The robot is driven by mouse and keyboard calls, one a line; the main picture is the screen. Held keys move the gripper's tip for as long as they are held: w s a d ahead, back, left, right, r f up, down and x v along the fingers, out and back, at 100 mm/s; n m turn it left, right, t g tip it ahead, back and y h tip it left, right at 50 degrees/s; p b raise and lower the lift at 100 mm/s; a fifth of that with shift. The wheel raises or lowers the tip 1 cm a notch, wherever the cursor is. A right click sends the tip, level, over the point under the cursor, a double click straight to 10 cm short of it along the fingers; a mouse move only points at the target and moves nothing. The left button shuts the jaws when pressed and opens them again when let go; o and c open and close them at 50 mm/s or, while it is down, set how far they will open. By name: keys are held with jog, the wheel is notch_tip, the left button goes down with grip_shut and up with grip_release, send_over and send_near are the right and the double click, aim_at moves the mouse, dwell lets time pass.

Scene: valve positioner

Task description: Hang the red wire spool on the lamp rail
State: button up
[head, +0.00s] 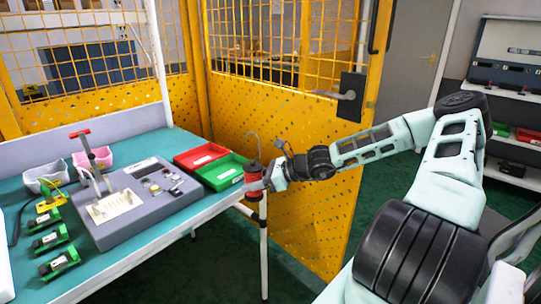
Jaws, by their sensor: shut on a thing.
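The red wire spool (253,171) is upright just beyond the front right corner of the teal workbench. A thin grey wire hook rises from its top. My gripper (266,183) reaches in from the right and is shut on the spool, with the fingers partly hiding its lower part. The spool appears clear of the green tray beside it, but its exact distance from the bench edge cannot be told. A white upright post (158,65) stands at the back of the bench; I cannot make out which part is the lamp rail.
The bench (150,258) holds a grey positioner unit (135,200), a red tray (200,156), a green tray (222,173), white-and-pink bins (93,160) and several green modules (60,262). A yellow mesh fence (290,130) stands behind.

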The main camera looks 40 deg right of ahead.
jog(key=s+a+f+n+g+y, duration=0.1)
jog(key=a+f+n, duration=0.1)
jog(key=a+f, duration=0.3)
jog(key=s+a+f+n+g+y, duration=0.1)
jog(key=a+f, duration=0.4)
jog(key=a, duration=0.7)
jog(key=shift+s+a+f+n+g+y, duration=0.3)
jog(key=shift+s+a+n+g+y, duration=0.1)
jog(key=shift+g+y, duration=0.1)
